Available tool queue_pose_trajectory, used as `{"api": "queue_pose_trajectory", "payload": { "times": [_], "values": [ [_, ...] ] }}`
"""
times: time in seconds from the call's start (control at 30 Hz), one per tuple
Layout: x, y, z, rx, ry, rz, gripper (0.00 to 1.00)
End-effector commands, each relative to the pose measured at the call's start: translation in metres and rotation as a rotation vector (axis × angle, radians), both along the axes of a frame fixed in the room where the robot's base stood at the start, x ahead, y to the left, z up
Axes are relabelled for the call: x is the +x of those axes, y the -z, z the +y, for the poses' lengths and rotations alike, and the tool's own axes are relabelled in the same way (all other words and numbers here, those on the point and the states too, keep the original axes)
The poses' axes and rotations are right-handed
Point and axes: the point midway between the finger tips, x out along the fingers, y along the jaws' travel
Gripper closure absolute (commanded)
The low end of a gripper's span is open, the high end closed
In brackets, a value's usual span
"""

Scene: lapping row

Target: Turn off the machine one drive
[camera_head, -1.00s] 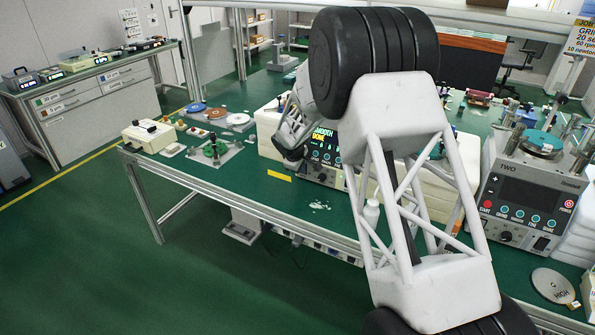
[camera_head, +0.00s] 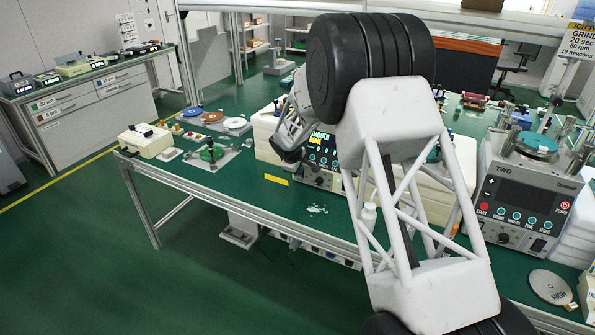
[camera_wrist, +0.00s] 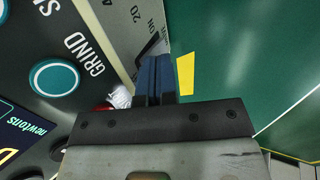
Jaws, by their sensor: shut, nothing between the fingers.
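Machine one (camera_head: 322,157) stands on the green bench, partly hidden behind my arm. Its lit display (camera_head: 321,141) reads "SMOOTH" and "DONE". My gripper (camera_head: 290,156) is at the machine's front left in the head view. In the wrist view my gripper (camera_wrist: 153,62) is shut and empty, its blue fingers together in front of the panel. A dark switch (camera_wrist: 150,47) marked "ON" lies right by the fingertips, partly hidden by them; I cannot tell contact or its position. A teal GRIND button (camera_wrist: 54,78) is to the left.
Machine two (camera_head: 527,195), with a dark screen, stands at the right. A white bottle (camera_head: 368,215) is beside my arm near the bench edge. A yellow strip (camera_head: 276,180) marks the bench before machine one. A beige box (camera_head: 146,140) and coloured discs are at the left.

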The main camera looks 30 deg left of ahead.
Motion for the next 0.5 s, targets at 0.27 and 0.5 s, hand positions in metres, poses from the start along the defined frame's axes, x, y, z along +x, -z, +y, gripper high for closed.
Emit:
{"api": "queue_pose_trajectory", "payload": {
  "times": [0.27, 0.5],
  "values": [
    [0.000, -0.009, 0.000, 0.000, 0.000, 0.000, 1.00],
    [0.000, -0.013, 0.000, 0.000, 0.000, 0.000, 1.00]
  ]
}}
